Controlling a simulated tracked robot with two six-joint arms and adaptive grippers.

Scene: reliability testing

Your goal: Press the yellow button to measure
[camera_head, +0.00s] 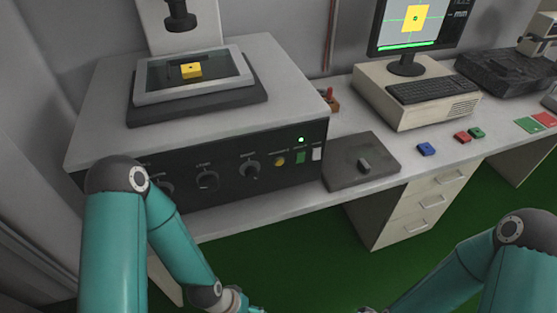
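The yellow button (280,161) is a small round button on the dark front panel (226,178) of the measuring machine. It sits between a black knob (249,170) and a green switch (300,157). A yellow block (191,70) lies on the machine's framed stage under the lens. My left arm comes in at lower left, in front of the panel's left part, and its gripper lies at or below the bottom edge, well below the button. My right arm comes in at lower right, and its gripper is also cut off at the bottom edge. Neither gripper's fingers can be seen.
A grey pad with a small joystick (364,165) sits right of the panel. A monitor (417,22) shows a yellow square; a keyboard (433,90) stands below it. Blue (426,149), red and green blocks lie on the bench. The space before the panel's right half is free.

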